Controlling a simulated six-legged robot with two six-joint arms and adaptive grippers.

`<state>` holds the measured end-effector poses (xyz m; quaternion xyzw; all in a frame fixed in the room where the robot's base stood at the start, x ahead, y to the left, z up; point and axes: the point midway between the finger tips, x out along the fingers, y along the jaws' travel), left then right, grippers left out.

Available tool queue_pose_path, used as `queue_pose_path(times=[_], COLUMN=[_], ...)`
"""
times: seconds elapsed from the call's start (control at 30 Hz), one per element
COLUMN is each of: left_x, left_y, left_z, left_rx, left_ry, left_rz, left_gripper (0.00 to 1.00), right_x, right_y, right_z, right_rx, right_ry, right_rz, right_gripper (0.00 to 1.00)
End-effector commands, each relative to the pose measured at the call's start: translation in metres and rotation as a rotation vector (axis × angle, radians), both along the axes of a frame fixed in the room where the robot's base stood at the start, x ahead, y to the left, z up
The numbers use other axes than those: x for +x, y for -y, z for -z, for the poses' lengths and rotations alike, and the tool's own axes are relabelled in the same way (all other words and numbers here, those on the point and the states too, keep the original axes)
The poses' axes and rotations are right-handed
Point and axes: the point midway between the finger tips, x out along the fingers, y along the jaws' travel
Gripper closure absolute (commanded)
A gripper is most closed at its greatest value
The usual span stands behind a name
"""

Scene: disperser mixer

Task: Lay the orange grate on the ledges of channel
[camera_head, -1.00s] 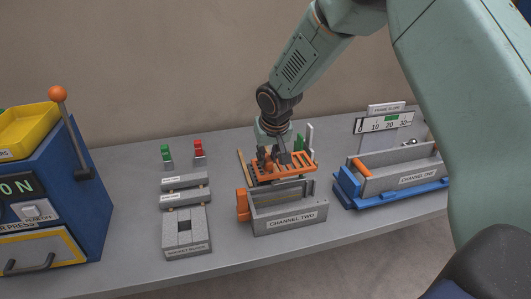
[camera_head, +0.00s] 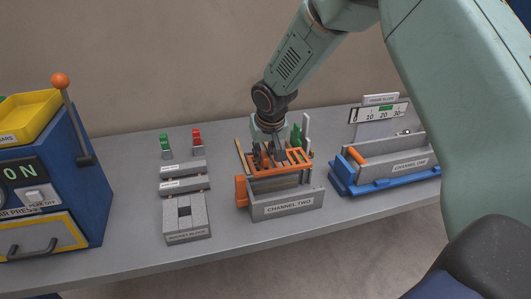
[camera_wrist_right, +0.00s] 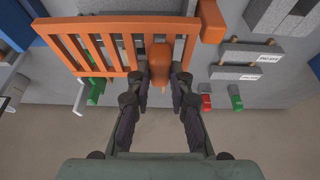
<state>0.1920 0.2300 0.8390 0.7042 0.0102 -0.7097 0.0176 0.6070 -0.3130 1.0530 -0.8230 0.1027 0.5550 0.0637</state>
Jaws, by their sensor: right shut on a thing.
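The orange grate (camera_head: 296,158) is a slatted panel with a rounded orange grip (camera_wrist_right: 160,60). My right gripper (camera_head: 266,160) is shut on this grip, also seen in the right wrist view (camera_wrist_right: 160,78). The grate appears roughly level, at the back part of the grey channel two (camera_head: 288,207). I cannot tell whether it touches the channel. The channel's ledges are not clearly visible. An orange block (camera_head: 241,190) sits at the channel's left end. My left gripper is not in view.
Channel one (camera_head: 409,166), in a blue tray (camera_head: 390,185), stands to the right. Grey blocks (camera_head: 186,222) and red (camera_head: 197,136) and green (camera_head: 165,143) pieces are to the left. A blue press (camera_head: 85,200) stands at far left. Green and white uprights stand close behind the grate.

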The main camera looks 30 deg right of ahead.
Motion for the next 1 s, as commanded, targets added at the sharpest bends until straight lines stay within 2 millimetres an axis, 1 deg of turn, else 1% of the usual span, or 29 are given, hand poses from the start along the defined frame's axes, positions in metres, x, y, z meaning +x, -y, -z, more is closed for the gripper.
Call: queue_pose_path(times=[0.07,0.17,0.73,0.87,1.0], left_x=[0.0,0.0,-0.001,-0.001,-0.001], left_y=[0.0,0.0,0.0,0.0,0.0], left_z=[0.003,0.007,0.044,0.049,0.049], left_rx=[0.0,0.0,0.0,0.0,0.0], left_ry=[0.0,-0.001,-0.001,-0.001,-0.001], left_rz=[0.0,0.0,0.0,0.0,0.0], left_gripper=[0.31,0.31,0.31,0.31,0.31], right_x=[0.001,0.001,-0.001,-0.001,0.0], right_y=[0.0,0.0,0.0,0.0,0.0], right_z=[0.0,0.005,0.051,0.057,0.058], right_rx=[-0.006,-0.005,-0.004,-0.004,-0.004], right_ry=[0.003,0.002,0.002,0.002,0.002], right_rz=[0.001,0.002,0.001,0.001,0.001], right_gripper=[1.0,1.0,1.0,1.0,1.0])
